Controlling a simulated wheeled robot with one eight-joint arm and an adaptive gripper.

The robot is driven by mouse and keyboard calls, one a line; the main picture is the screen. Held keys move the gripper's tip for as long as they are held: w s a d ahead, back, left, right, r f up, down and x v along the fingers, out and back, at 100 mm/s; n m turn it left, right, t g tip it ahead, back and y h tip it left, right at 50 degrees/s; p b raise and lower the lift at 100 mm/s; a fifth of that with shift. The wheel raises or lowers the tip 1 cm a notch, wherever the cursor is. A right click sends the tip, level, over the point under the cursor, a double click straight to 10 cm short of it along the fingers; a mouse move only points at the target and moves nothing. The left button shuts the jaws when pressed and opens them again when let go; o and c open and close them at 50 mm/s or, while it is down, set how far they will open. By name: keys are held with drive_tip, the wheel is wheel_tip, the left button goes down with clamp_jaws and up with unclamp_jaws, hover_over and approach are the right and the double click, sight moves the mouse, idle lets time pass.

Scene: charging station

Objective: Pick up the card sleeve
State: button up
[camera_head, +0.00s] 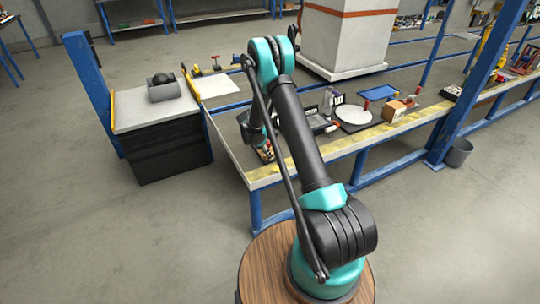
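My gripper (266,154) is low over the near left part of the workbench (350,143), close to its yellow-striped front edge. It is small and partly hidden by my own arm, so its fingers cannot be made out. Small coloured bits show around it, but I cannot tell what they are or whether it touches them. I cannot pick out the card sleeve for certain; it may be hidden by my arm or too small to recognise.
Right of my arm on the bench are a round white disc (354,113) on a dark base, a blue tray (378,92) and a brown box (393,111). A blue post (482,80) rises at the right. A side counter (150,108) stands left. Open floor lies in front.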

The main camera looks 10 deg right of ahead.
clamp_jaws()
drive_tip(key=shift+r, duration=0.15)
